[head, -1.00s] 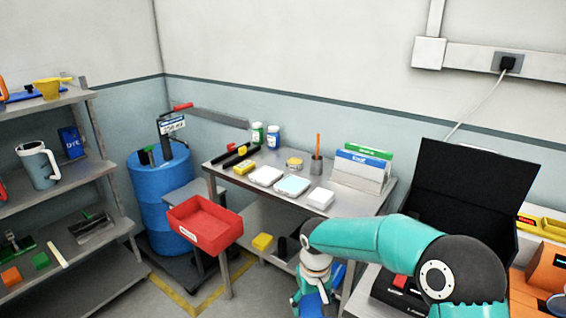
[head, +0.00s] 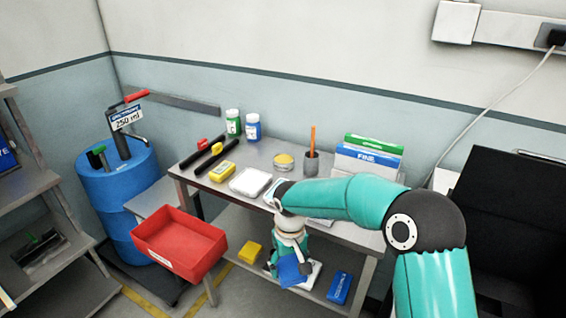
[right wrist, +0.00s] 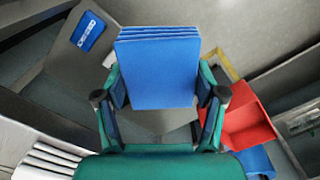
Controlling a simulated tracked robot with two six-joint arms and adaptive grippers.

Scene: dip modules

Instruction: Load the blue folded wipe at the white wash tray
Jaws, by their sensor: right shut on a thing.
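The blue folded wipe (head: 292,270) is in my right gripper (head: 290,262), which hangs low in front of the table. In the right wrist view the wipe (right wrist: 158,75) shows as a flat layered block between the two fingers of the gripper (right wrist: 160,100), which are shut on it. A shallow white tray (head: 250,182) lies on the table top, beyond and left of the gripper. A second, pale-blue-filled tray (head: 272,190) beside it is mostly hidden by my right arm. I cannot tell for sure which is the wash tray. My left gripper is not in view.
A red bin (head: 180,240) stands left of the gripper, before a blue drum (head: 118,190). A yellow block (head: 222,171), a yellow sponge-like dish (head: 284,162) and a pen cup (head: 311,163) stand on the table. A blue box (head: 340,287) lies on the lower shelf.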

